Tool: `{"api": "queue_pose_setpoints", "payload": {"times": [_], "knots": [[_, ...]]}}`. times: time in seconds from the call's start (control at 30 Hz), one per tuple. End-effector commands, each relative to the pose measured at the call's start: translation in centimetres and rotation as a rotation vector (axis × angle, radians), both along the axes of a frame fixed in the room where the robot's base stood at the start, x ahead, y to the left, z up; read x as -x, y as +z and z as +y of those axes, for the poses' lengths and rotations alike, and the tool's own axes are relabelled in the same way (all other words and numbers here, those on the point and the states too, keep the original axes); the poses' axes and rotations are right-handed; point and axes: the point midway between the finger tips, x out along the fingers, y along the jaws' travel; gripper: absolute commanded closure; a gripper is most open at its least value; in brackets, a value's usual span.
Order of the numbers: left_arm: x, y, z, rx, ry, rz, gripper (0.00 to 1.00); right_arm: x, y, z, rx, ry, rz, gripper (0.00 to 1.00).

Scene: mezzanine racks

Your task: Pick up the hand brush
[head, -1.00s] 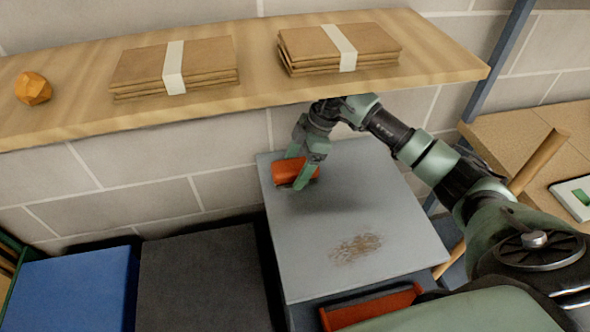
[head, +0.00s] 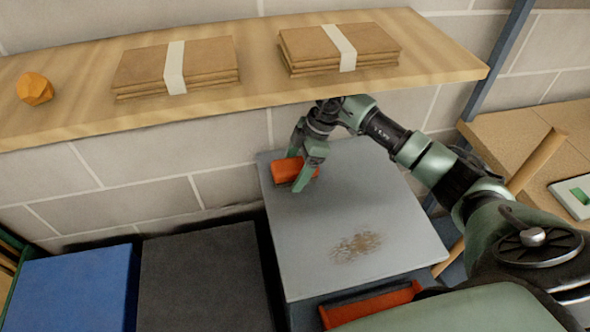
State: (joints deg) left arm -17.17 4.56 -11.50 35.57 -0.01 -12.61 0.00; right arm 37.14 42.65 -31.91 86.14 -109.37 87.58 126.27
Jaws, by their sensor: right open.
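The hand brush, an orange-red block (head: 284,171), lies on the far left part of a grey cabinet top (head: 310,225), close to the wall. My right gripper (head: 295,173) reaches down over it from the right, below the wooden shelf. Its jaws are open, with one green finger at the brush's far side and the other across its near right part. That finger hides part of the brush. I cannot tell whether the fingers touch it. My left gripper is not in view.
A wooden shelf (head: 260,80) overhangs the back, holding two cardboard bundles (head: 205,62) (head: 310,45) and an orange faceted lump (head: 35,89). Brown dirt (head: 356,246) lies on the cabinet top. Blue (head: 75,285) and dark (head: 200,280) boxes stand left. A wooden pole (head: 540,160) leans right.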

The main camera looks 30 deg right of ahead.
Motion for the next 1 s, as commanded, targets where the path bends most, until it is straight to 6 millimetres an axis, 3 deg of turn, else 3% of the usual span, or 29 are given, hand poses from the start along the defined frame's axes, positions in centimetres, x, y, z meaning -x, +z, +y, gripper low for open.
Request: {"api": "queue_pose_setpoints", "payload": {"times": [0.07, 0.3, 0.67, 0.97, 1.0], "knots": [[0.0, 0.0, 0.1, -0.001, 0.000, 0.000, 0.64, 0.0, 0.0, 0.0, 0.000, 0.000, 0.000, 0.25], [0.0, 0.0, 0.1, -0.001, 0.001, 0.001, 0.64, 0.0, 0.0, 0.0, 0.000, 0.000, 0.000, 0.91], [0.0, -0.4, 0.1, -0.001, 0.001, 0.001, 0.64, -0.1, 0.4, 0.0, 0.000, 0.000, -0.002, 0.93], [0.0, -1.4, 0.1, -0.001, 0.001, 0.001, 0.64, -0.1, 4.0, 0.0, 0.000, 0.001, -0.006, 0.93], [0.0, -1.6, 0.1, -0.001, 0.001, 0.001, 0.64, 0.1, 3.9, -0.8, 0.004, -0.004, -0.002, 0.93]]}}
